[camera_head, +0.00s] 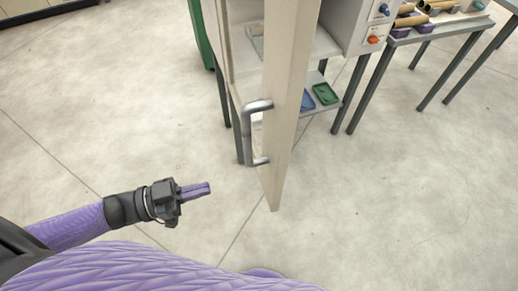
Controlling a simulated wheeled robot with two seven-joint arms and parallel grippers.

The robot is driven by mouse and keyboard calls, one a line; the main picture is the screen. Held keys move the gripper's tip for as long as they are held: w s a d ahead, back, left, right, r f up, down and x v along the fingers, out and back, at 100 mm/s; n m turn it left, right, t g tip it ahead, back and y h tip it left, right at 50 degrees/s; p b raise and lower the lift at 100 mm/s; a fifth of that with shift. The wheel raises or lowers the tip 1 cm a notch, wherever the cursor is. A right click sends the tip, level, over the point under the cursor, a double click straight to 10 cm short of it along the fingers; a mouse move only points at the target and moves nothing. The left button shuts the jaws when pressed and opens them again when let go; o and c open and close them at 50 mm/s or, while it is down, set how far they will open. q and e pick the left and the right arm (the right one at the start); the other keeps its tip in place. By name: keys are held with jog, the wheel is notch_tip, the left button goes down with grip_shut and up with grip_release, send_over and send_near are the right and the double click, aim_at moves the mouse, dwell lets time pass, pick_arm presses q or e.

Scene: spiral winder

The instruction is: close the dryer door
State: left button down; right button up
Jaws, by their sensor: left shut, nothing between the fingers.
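The dryer door (286,100) stands open, swung out toward me and seen nearly edge-on. A grey metal handle (248,135) is on its left face. The pale dryer cabinet (338,30) stands behind the door on dark legs, with its inside partly showing left of the door. My left gripper (208,189) is shut and empty, with purple fingers pointing right. In the picture it lies left of the door's lower end and below the handle, apart from both. My right gripper is not in view.
Blue and green trays (325,94) sit on a low shelf under the cabinet. A grey-legged table (440,32) with cardboard tubes stands at the right. A green bin (202,35) is behind the cabinet's left side. The floor around the door is clear.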

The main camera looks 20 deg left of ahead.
aim_at(275, 169)
pick_arm(q)
jog(key=x, duration=1.3)
jog(key=shift+w, duration=0.3)
